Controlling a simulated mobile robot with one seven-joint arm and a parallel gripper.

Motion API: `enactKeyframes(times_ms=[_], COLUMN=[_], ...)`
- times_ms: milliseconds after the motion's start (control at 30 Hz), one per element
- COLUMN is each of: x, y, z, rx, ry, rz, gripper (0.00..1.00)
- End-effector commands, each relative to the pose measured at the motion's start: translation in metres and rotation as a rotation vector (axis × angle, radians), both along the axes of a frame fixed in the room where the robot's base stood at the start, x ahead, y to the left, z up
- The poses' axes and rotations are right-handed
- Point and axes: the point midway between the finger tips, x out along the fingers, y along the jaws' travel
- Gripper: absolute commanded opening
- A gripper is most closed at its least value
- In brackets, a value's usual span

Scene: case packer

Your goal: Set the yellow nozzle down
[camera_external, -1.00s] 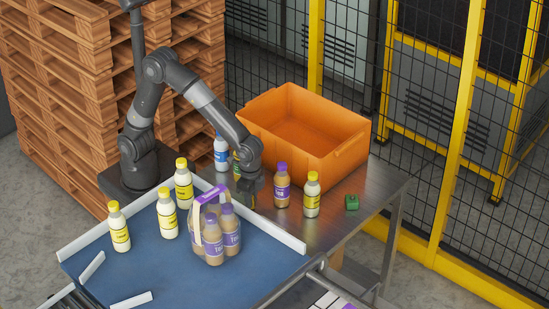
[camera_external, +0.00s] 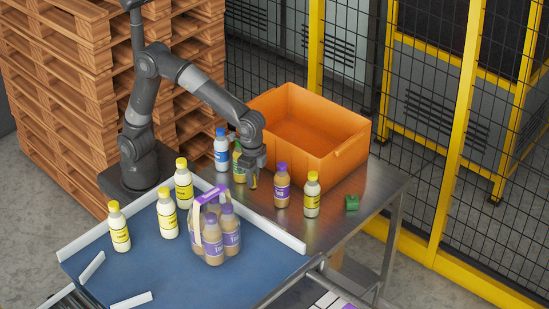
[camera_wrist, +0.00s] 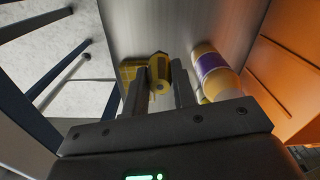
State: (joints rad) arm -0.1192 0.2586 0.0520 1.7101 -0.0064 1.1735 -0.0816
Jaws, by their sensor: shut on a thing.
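The yellow nozzle (camera_wrist: 158,68) is between the two fingers of my gripper (camera_wrist: 160,88) in the wrist view. My gripper is shut on it. In the external view my gripper (camera_external: 253,176) points down above the metal table, and a small yellow bit of the nozzle (camera_external: 252,183) shows at the fingertips. The nozzle appears clear of the tabletop, but the exact gap is hard to judge. Another yellow patch (camera_wrist: 131,68) lies just left of the nozzle in the wrist view; I cannot tell what it is.
A purple-capped brown bottle (camera_external: 282,187) and a yellow-capped bottle (camera_external: 312,195) stand right of my gripper. A blue-capped bottle (camera_external: 221,152) and a green one (camera_external: 237,163) stand left. The orange crate (camera_external: 334,166) is behind. A green block (camera_external: 352,202) lies at right. Bare table (camera_external: 330,225) lies in front.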

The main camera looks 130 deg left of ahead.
Motion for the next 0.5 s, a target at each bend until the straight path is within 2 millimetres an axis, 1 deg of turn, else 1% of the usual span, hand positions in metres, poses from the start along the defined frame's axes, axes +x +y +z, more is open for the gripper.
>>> enactKeyframes(times_ms=[133,267,300,400,500], x=[0.037,0.077,0.089,0.117,0.141], y=[-0.01,-0.024,-0.029,-0.042,-0.056], z=[0.007,0.011,0.012,0.013,0.014], rx=[0.001,0.002,0.001,0.001,0.0], ry=[-0.001,0.001,-0.001,0.001,0.0], rz=[-0.018,-0.036,-0.042,-0.058,-0.071], gripper=[0.0,0.0,0.0,0.0,0.0])
